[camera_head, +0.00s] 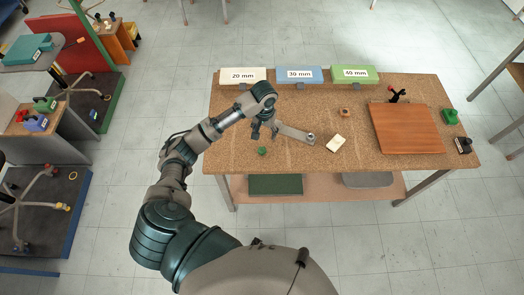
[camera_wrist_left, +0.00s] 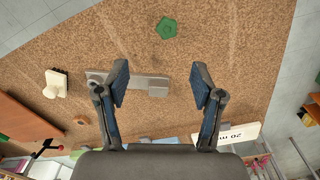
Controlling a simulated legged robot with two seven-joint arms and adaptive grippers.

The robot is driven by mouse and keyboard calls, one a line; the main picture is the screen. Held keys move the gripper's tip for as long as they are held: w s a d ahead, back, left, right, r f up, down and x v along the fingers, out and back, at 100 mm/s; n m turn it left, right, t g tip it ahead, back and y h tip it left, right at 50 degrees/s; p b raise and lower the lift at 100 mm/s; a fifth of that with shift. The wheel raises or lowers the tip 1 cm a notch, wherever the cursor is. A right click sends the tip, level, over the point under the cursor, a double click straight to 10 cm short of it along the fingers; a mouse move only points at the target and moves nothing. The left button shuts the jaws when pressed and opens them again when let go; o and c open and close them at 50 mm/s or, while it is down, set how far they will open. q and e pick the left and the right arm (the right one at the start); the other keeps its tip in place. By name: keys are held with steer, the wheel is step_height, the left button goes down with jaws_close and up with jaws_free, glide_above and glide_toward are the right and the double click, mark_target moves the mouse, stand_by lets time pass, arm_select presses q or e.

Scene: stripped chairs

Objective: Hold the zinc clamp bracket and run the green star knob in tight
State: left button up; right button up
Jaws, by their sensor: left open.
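The zinc clamp bracket (camera_head: 296,133) is a grey flat bar lying on the cork-topped table, with a round feature at its right end. In the left wrist view the bracket (camera_wrist_left: 148,82) lies partly behind one finger, which hides part of it. The green star knob (camera_head: 262,151) lies loose on the cork, apart from the bracket; it also shows in the left wrist view (camera_wrist_left: 167,28). My left gripper (camera_head: 264,131) is open and empty above the bracket's left end. In the left wrist view its fingers (camera_wrist_left: 159,75) are wide apart. My right gripper is not in view.
A reddish-brown board (camera_head: 407,130) lies farther right. Labelled bins (camera_head: 299,75) line the back edge. Cork left of the knob is clear.

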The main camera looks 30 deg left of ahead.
arm_select(q)
steer(key=a+r, duration=0.1)
glide_above(262, 149)
steer(key=shift+n, duration=0.3)
step_height(262, 149, down, 11)
steer(key=shift+w+a+f, duration=0.1)
steer(key=shift+w+a, duration=0.05)
steer(key=f, duration=0.5)
steer(key=shift+d+f, duration=0.2)
steer(key=shift+f, duration=0.05)
steer(key=shift+a, duration=0.1)
steer(key=c, duration=1.2)
jaws_close()
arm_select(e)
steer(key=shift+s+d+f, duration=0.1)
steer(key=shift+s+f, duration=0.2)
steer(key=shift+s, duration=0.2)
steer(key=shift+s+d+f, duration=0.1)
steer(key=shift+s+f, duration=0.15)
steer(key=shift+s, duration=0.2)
arm_select(q)
steer(key=shift+r, duration=0.15)
